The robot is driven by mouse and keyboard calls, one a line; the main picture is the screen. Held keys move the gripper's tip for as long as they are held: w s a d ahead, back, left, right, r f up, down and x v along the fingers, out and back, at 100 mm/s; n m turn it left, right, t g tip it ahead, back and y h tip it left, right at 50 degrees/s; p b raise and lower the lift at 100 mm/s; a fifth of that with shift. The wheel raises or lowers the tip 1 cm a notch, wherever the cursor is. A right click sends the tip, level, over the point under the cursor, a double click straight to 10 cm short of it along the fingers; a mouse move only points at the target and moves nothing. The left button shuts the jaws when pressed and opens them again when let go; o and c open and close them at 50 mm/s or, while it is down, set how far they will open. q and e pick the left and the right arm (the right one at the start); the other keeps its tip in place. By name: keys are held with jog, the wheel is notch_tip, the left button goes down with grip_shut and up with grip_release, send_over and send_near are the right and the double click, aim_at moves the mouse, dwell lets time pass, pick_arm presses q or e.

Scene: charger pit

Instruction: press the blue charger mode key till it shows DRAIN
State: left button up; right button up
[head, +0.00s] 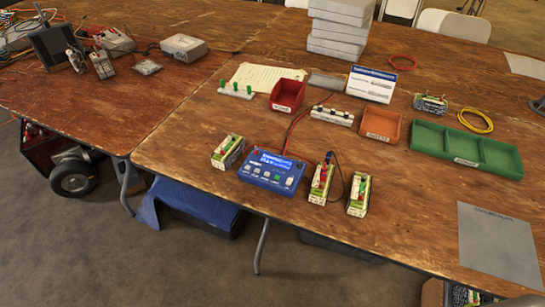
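The blue charger (272,183) lies on the wooden table near its front edge, with its face up. Its blue screen (268,160) is lit, but the text is too small to read. A row of small keys, white with one green (277,177), runs along its front face. I cannot tell which key is the mode key. Red and dark leads run from the charger's right side to a green-and-white battery pack (321,184). Neither gripper shows in the head view.
Green-and-white packs stand left (228,151) and right (359,195) of the charger. Behind are a red bin (287,95), an orange bin (382,126), a white power strip (332,117) and a green tray (467,148). A grey sheet (498,244) lies front right.

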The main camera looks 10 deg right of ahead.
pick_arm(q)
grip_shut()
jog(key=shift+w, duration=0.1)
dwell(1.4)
